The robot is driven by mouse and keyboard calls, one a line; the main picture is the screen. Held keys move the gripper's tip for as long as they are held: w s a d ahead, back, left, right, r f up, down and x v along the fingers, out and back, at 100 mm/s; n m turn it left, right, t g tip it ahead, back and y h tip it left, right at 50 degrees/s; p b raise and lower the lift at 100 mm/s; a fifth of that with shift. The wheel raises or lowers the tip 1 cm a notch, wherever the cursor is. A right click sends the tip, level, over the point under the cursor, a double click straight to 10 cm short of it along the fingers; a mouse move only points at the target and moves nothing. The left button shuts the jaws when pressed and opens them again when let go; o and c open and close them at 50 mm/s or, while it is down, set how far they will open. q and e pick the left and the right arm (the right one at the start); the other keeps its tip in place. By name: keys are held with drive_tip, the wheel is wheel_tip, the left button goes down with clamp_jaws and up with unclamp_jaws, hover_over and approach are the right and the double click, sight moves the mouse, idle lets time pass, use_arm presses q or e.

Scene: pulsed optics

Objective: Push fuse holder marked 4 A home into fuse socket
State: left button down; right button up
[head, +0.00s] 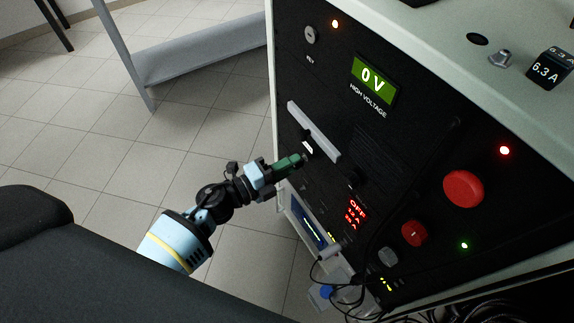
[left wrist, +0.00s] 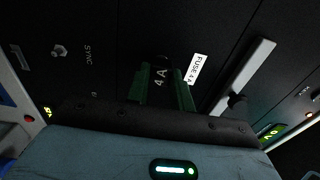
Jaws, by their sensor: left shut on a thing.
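The fuse holder marked 4 A (left wrist: 160,76) is a dark piece with white lettering, between the green fingers of my left gripper (left wrist: 163,92). In the head view the left gripper (head: 293,161) is shut on it, with its fingertips at the black front panel. The holder's far end meets the panel just beside the white FUSE 4 A label (left wrist: 196,68), which also shows in the head view (head: 307,148). The fuse socket is hidden behind the holder and fingers; I cannot tell how deep the holder sits. My right gripper is not in view.
A pale bar handle (head: 314,132) juts from the panel (head: 400,140) close above the gripper. A black knob (head: 352,177) is to the right. A 6.3 A block (head: 549,70) stands on the cabinet top. Cables hang at the lower panel.

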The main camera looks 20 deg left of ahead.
use_arm(q)
drive_tip(key=shift+w+d, duration=0.35)
drive_tip(key=shift+w, duration=0.1)
drive_tip(key=c, duration=1.1)
unclamp_jaws()
drive_tip(key=shift+c, duration=0.2)
drive_tip(key=v, duration=0.7)
drive_tip(key=shift+s+a, duration=0.25)
drive_tip(key=shift+s, duration=0.05)
drive_tip(key=v, duration=0.4)
drive_tip(key=shift+p, duration=0.4)
